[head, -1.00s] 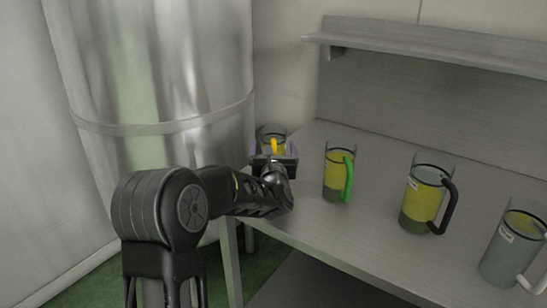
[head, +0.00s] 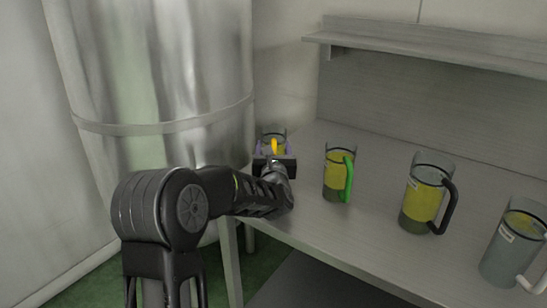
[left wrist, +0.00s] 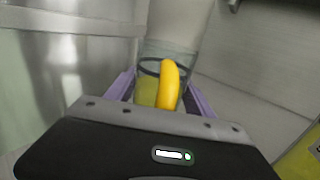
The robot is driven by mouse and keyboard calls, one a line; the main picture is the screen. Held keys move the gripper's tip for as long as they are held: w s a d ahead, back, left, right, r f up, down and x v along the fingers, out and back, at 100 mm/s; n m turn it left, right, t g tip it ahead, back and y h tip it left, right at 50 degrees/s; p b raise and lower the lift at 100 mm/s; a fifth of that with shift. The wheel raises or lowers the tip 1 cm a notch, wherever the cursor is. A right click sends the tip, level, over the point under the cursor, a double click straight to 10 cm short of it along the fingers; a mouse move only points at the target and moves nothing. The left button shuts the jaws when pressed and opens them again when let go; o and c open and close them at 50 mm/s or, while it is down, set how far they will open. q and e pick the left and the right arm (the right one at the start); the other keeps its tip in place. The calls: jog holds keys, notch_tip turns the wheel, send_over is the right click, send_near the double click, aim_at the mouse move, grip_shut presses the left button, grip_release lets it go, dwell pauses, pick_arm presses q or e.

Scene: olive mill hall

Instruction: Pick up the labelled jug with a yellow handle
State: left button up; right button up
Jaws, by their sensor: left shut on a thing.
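The jug with a yellow handle (head: 274,136) stands at the far left end of the metal table, mostly hidden behind my left gripper (head: 274,152). In the left wrist view the clear jug (left wrist: 181,58) shows its dark ring, yellow-green contents and yellow handle (left wrist: 169,84). The purple fingers of my left gripper (left wrist: 166,97) lie on either side of the handle and are shut on the jug. Its label is not visible. I cannot tell whether its base touches the table. My right gripper is not in view.
A jug with a green handle (head: 338,172) stands just right of my left gripper. Further right are a black-handled jug (head: 423,198) and a white-handled jug (head: 511,248). A large steel tank (head: 160,80) stands left. A shelf (head: 430,58) overhangs the table (head: 310,232).

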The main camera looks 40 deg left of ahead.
pick_arm(q)
jog(key=shift+r, duration=0.1)
jog(key=shift+c, duration=1.2)
jog(key=shift+r, duration=0.25)
notch_tip(320, 180, up, 10)
jog(key=p, duration=0.1)
jog(key=shift+f, duration=0.25)
